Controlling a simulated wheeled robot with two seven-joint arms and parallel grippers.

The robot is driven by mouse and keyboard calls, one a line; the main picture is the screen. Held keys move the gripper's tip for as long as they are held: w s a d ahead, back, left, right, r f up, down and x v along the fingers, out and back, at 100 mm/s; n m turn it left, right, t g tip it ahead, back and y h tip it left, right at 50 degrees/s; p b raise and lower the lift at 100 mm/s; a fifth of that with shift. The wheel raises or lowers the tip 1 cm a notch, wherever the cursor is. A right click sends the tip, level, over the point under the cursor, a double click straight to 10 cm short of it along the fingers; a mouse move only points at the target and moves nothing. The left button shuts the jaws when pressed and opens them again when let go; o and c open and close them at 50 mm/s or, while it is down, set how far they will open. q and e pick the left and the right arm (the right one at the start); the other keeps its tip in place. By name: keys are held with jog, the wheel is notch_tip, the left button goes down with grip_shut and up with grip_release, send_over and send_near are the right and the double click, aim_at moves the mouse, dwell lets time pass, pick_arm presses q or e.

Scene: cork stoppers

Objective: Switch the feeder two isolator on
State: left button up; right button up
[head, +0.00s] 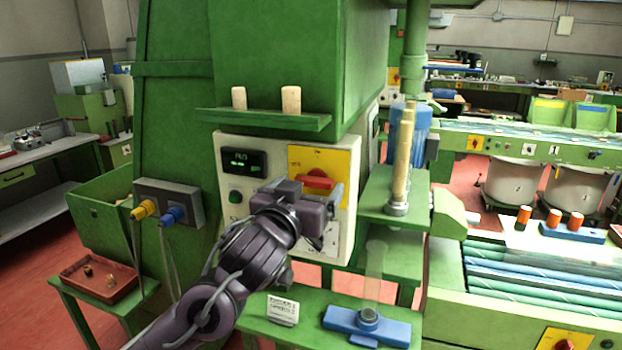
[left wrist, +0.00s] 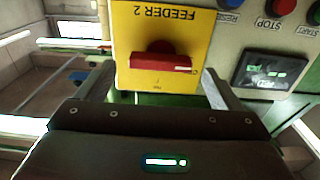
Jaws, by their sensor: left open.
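The feeder two isolator is a red rotary handle (head: 318,181) on a yellow plate (head: 322,158), on the right part of a pale control panel (head: 240,213). In the left wrist view the plate (left wrist: 135,30) reads FEEDER 2 upside down, and the red handle (left wrist: 165,63) lies crosswise. My left gripper (head: 318,212) is in front of the panel, just below the handle in the head view, and covers the plate's lower part. In the left wrist view its open fingers (left wrist: 157,88) stand either side of the handle, with nothing between them. I cannot tell whether they touch it.
The panel also has a dark display (head: 243,162) and a green button (head: 235,197). A green shelf (head: 265,122) with two corks juts out above. A stand with a tall cork stack (head: 403,160) is close on the right. A grey socket box (head: 170,200) is left.

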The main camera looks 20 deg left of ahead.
aim_at(315, 181)
pick_arm(q)
jog(key=shift+w, duration=1.1)
jog(key=shift+c, duration=0.2)
jog(key=c, duration=0.9)
jog(key=shift+c, duration=0.2)
